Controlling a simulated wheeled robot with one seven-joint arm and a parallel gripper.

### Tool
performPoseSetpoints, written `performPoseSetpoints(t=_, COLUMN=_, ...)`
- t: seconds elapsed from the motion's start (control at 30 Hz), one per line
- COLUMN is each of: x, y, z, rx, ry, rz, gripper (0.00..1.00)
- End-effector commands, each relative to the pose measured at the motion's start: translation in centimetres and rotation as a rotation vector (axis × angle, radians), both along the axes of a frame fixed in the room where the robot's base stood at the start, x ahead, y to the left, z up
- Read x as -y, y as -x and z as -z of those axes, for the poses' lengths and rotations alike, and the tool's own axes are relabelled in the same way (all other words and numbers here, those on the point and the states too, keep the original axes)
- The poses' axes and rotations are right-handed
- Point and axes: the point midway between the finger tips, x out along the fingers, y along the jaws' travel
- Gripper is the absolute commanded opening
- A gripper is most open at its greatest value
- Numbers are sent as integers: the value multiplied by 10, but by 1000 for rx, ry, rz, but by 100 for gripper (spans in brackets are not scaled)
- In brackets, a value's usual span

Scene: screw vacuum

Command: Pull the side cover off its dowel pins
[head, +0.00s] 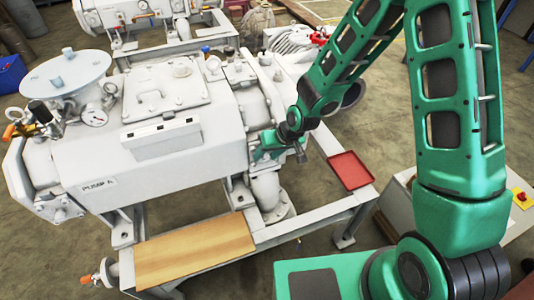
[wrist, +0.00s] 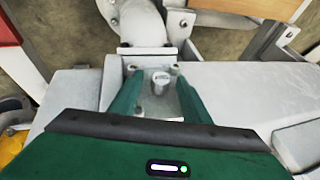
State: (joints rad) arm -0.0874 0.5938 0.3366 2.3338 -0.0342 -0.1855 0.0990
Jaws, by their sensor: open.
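The white pump marked "PUMP A" (head: 150,165) stands on a grey frame. My gripper (head: 275,147) is at the right end of its body, above a downward pipe elbow. In the wrist view my gripper (wrist: 160,98) is open, its two green fingers on either side of a pale grey plate with a round boss (wrist: 160,82). This plate appears to be the side cover. It looks seated against the pump. I cannot tell whether the fingers touch it, and the dowel pins are not visible.
A red tray (head: 350,170) sits on the frame to the right of my gripper. A wooden board (head: 195,250) lies on the frame in front of the pump. The pipe elbow (head: 265,190) is close below the gripper. A second pump (head: 130,15) stands behind.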

Motion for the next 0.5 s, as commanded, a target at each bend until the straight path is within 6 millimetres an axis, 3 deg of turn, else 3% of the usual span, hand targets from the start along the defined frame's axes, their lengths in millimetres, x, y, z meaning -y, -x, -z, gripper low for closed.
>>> performPoseSetpoints(t=0.1, x=0, y=0, z=0, rx=0, ry=0, rz=0, gripper=43)
performPoseSetpoints(t=0.3, x=0, y=0, z=0, rx=0, ry=0, rz=0, gripper=0)
performPoseSetpoints(t=0.5, x=0, y=0, z=-1, rx=2, ry=-1, rz=1, gripper=0)
